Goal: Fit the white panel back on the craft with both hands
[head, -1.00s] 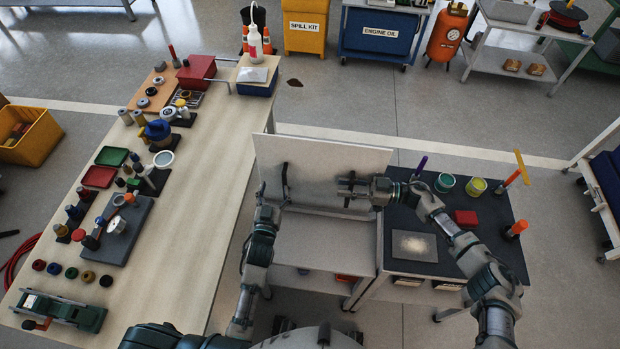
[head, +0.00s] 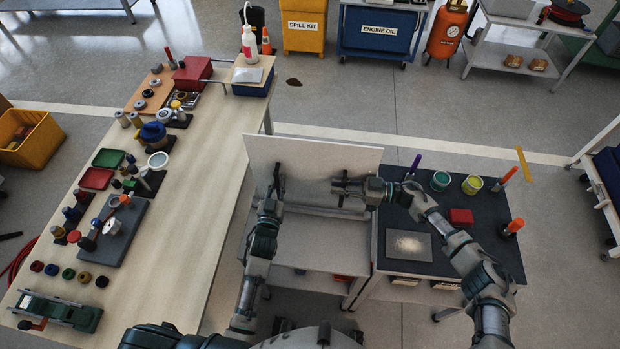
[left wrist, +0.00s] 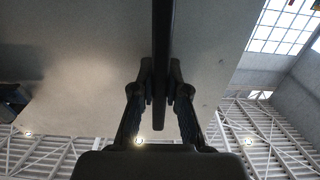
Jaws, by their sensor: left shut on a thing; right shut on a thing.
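The white panel (head: 318,155) stands nearly upright in the head view, over a grey cart. My left gripper (head: 278,188) is in front of its left part and shut on a dark upright handle. The left wrist view shows that dark handle bar (left wrist: 163,50) between the two fingers (left wrist: 160,90), with the pale panel face behind it. My right gripper (head: 345,188) is at the panel's right part, shut on a handle there that is mostly hidden by the gripper. I cannot make out the craft in these views.
The grey cart top (head: 320,245) lies below the panel. A black-topped bench (head: 460,245) with paint cans and a red box is close on the right. A long wooden table (head: 195,225) crowded with parts runs along the left. Open floor (head: 340,105) lies beyond the panel.

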